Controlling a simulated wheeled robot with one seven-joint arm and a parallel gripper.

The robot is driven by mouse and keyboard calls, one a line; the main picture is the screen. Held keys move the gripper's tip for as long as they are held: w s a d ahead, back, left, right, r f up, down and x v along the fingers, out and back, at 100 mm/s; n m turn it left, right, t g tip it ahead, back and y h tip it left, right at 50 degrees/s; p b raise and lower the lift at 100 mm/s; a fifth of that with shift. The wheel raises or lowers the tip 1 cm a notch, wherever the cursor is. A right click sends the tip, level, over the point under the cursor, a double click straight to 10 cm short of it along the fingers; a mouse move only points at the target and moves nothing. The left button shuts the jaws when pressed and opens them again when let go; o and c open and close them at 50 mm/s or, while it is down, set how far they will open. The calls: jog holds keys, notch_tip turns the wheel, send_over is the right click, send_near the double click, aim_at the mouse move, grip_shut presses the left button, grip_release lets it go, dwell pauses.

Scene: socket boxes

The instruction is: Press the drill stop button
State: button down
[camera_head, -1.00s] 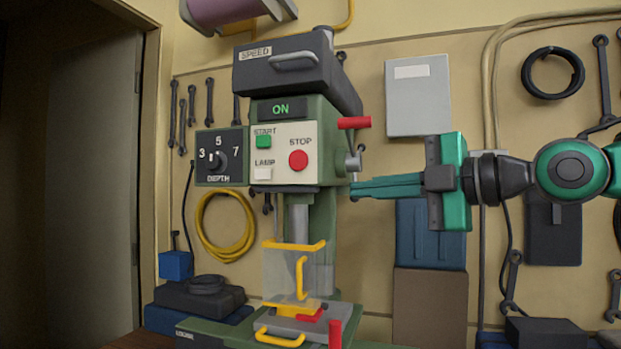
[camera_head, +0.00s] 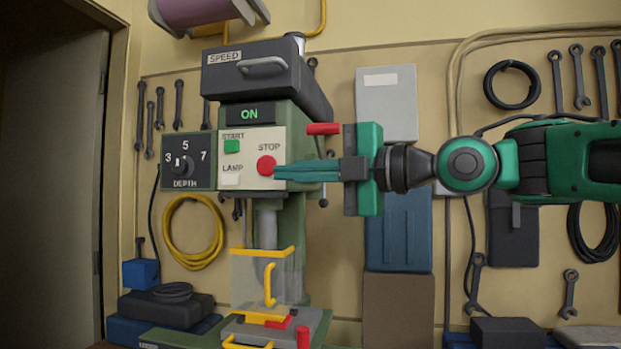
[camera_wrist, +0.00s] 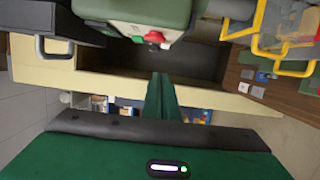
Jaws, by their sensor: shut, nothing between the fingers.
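The drill's white control panel (camera_head: 250,146) faces me in the head view, with the round red STOP button (camera_head: 266,166) on its right side. The green START button (camera_head: 232,146) and the white LAMP button (camera_head: 231,180) are to its left. The display (camera_head: 250,115) above reads ON. My gripper (camera_head: 277,172) is shut and empty. In the head view its tips overlap the lower right edge of the STOP button; I cannot tell whether they touch it. In the wrist view the red button (camera_wrist: 155,37) sticks out from the panel, beyond the gripper tips (camera_wrist: 162,76), with a visible gap in the picture.
A red-handled lever (camera_head: 323,129) juts out right of the panel, just above my gripper. The depth dial (camera_head: 185,165) is to the left. A clear guard with yellow handles (camera_head: 270,285) stands below. A grey box (camera_head: 387,103) hangs on the wall.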

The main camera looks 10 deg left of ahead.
aim_at(267, 166)
jog(key=w+a, duration=0.3)
jog(key=w, duration=0.2)
jog(key=shift+w+a, duration=0.2)
jog(key=shift+a, duration=0.2)
